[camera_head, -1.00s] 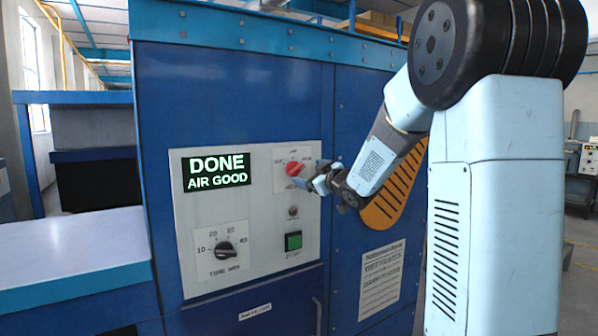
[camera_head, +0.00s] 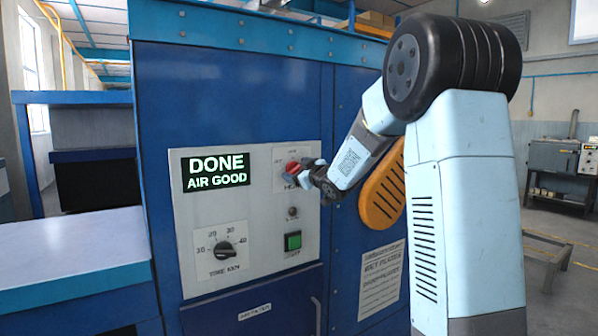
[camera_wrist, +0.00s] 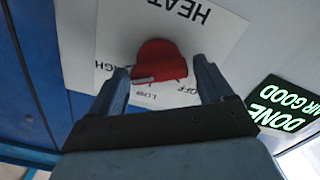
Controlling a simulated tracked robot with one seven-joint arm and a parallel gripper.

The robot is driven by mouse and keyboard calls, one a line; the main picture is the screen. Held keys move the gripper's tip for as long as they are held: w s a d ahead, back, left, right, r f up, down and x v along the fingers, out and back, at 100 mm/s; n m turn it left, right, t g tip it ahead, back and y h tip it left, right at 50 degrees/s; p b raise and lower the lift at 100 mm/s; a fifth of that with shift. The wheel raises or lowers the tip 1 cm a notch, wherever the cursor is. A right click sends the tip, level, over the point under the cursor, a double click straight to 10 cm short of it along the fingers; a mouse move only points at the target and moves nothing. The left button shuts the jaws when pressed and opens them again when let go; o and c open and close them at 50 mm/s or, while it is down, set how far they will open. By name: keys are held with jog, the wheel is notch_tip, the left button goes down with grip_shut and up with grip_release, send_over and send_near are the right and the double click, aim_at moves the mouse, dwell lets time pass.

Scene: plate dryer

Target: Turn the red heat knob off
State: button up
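The red heat knob (camera_head: 292,168) is on the upper right of the grey control panel. In the wrist view the red knob (camera_wrist: 160,58) sits on a white label plate with HEAT printed on it. A pale mark shows on the knob's lower left edge there; which setting it points to I cannot tell. My gripper (camera_wrist: 160,66) is open, with one finger on each side of the knob and a visible gap to each. In the head view my gripper (camera_head: 308,175) is at the knob and partly covers its label.
The lit display (camera_head: 216,171) reads DONE, AIR GOOD. Below the knob are a small round lamp (camera_head: 292,213) and a green button (camera_head: 293,241). A black time knob (camera_head: 224,250) is at lower left. An orange slotted cover (camera_head: 383,200) is behind my arm.

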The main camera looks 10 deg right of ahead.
jog(key=c, duration=0.8)
jog(key=shift+c, duration=0.2)
jog(key=shift+n, duration=0.4)
jog(key=n, duration=0.4)
jog(key=shift+a+f+n, duration=0.1)
jog(key=shift+a+n, duration=0.05)
jog(key=shift+n, duration=0.15)
jog(key=shift+f+n, duration=0.25)
jog(key=shift+n, duration=2.8)
jog(key=shift+f+n, duration=0.2)
jog(key=shift+n, duration=2.9)
jog(key=shift+f+n, duration=0.25)
jog(key=shift+n, duration=2.8)
